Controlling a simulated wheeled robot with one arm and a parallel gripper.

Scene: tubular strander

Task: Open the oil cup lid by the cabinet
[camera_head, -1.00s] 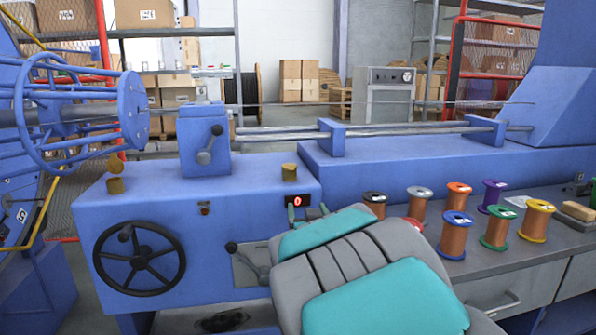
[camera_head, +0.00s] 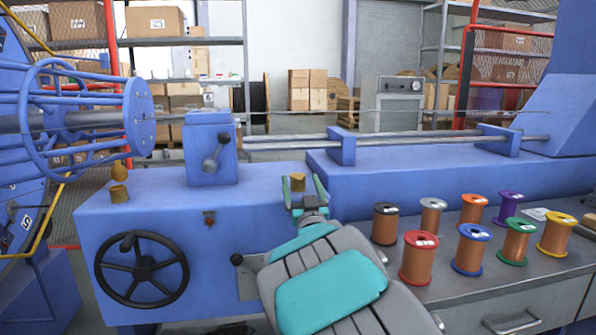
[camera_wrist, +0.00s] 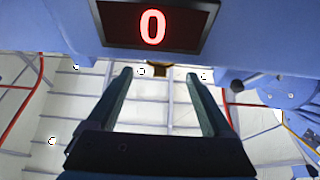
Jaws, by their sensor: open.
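A small brass oil cup (camera_head: 298,180) stands on the right part of the blue machine housing's top. Its lid looks down, though it is small and partly behind my fingers. My gripper (camera_head: 304,186) is open and empty, its two green fingers pointing up in front of this cup. In the wrist view the fingers (camera_wrist: 158,78) spread apart, with a brass-brown piece (camera_wrist: 159,70) beyond them between the tips; I see no contact.
A red "0" display (camera_wrist: 152,25) is close above the fingers in the wrist view. A black handwheel (camera_head: 142,269) and a lever (camera_head: 238,260) are on the housing front. Several wire spools (camera_head: 418,258) crowd the grey bench at right. A blue block (camera_head: 211,148) stands left of the cup.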

